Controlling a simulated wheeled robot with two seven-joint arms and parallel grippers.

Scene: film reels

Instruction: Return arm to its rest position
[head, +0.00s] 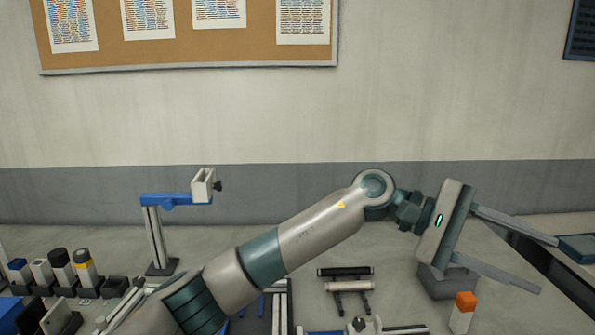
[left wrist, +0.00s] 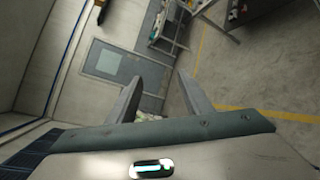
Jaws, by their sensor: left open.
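My left arm comes in from the lower left of the head view and stretches across the table to the right. My left gripper (head: 535,266) is at its end, raised in front of the table's right part, with its two fingers apart and nothing between them. In the left wrist view the two fingers of my left gripper (left wrist: 158,88) also stand apart and empty, with the room's floor and a door beyond them. My right gripper is in neither view.
A blue-armed stand (head: 155,235) rises at the table's left. Several small bottles (head: 61,268) stand in holders at the far left. A black-and-white roller rack (head: 347,285) sits at centre.

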